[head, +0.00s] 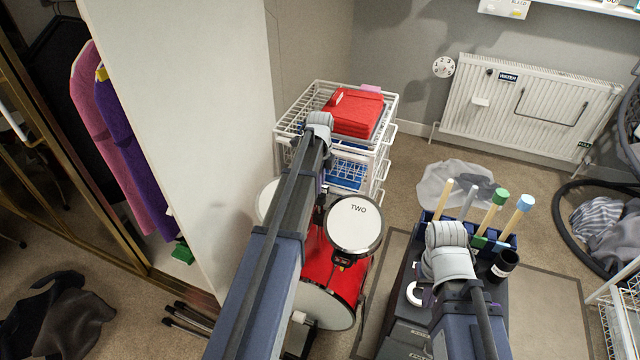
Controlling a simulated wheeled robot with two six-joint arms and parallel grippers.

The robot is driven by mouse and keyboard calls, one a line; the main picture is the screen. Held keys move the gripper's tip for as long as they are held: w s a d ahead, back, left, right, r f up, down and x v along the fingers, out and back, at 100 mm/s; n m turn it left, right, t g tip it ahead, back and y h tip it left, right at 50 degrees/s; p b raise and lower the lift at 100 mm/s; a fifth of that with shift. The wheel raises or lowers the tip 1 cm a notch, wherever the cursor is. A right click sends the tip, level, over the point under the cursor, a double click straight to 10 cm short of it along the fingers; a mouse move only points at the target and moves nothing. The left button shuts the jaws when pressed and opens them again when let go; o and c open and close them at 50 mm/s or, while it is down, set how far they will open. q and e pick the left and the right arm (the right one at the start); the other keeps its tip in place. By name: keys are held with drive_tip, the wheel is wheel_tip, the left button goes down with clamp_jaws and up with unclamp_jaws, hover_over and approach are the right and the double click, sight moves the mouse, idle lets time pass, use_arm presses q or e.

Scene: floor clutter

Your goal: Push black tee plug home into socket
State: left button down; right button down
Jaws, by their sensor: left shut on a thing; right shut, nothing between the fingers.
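My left arm reaches over the red bass drum (328,252). Its gripper (321,203) points down between the two small drums, partly hidden by my own arm. It is shut on a dark piece, apparently the black tee plug (320,213), above the top of the red drum. The socket is hidden, so I cannot tell how deep the plug sits. A white-headed drum marked TWO (355,224) is just right of it; another white-headed drum (267,200) is on the left. My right gripper (428,299) is shut and empty above a dark cabinet, mostly hidden under its wrist.
A white wire drawer rack (385,150) with red cloth stands behind the drums. The dark cabinet (400,335) holds upright handles and a black cup (503,265). A white panel (190,120) closes the left side. A radiator (530,105) is on the back wall.

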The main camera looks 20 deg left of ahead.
use_arm(q)
drive_tip(key=shift+f, duration=0.2)
drive_tip(key=c, duration=0.8)
unclamp_jaws()
drive_tip(key=shift+o, duration=0.2)
drive_tip(key=shift+r, duration=0.1)
wheel_tip(320, 180, up, 8)
drive_tip(key=p, duration=0.7)
drive_tip(key=shift+p, duration=0.4)
drive_tip(key=s+d+r+n+y+p, duration=0.1)
drive_tip(key=s+d+r+n+p, duration=0.1)
drive_tip(key=s+d+n, duration=1.1)
drive_tip(key=s+d, duration=1.1)
drive_tip(key=d, duration=0.2)
drive_tip(key=shift+s+d+n, duration=0.25)
drive_tip(key=shift+d+n, duration=0.05)
